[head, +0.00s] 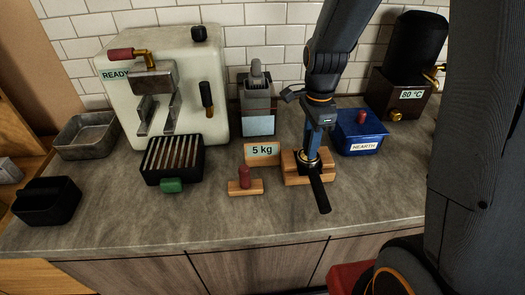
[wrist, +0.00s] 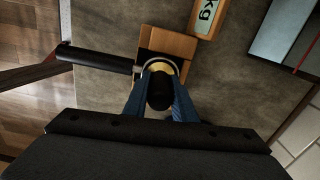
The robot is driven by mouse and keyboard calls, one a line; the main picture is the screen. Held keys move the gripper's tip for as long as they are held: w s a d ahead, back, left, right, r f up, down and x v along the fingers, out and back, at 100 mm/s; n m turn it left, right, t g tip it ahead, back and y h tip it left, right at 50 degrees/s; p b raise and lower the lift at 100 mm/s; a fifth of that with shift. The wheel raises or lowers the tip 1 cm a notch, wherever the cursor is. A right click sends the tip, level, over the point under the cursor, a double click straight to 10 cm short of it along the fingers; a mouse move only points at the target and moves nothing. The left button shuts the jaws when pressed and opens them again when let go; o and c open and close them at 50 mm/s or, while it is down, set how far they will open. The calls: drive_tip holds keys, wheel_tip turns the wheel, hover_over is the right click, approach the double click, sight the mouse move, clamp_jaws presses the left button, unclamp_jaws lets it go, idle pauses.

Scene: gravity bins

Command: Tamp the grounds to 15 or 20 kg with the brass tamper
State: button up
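My gripper (head: 311,148) points down over the wooden tamping stand (head: 291,177). In the wrist view its two blue fingers (wrist: 159,93) close on both sides of a dark round handle, the tamper (wrist: 159,90). A brass rim shows under that handle, in or right over the portafilter's basket. The portafilter's black handle (head: 319,192) sticks out to the front; it also shows in the wrist view (wrist: 95,59). The sign (head: 262,150) beside the stand reads 5 kg. The grounds are hidden under the tamper.
A red-handled tool (head: 245,178) stands on a small wooden block left of the stand. A blue NEARTH box (head: 361,142) is close on the right. The espresso machine (head: 175,85), grinder (head: 257,105) and slatted tray (head: 173,160) stand behind and left. The front counter is clear.

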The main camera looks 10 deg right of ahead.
drive_tip(key=o, duration=0.5)
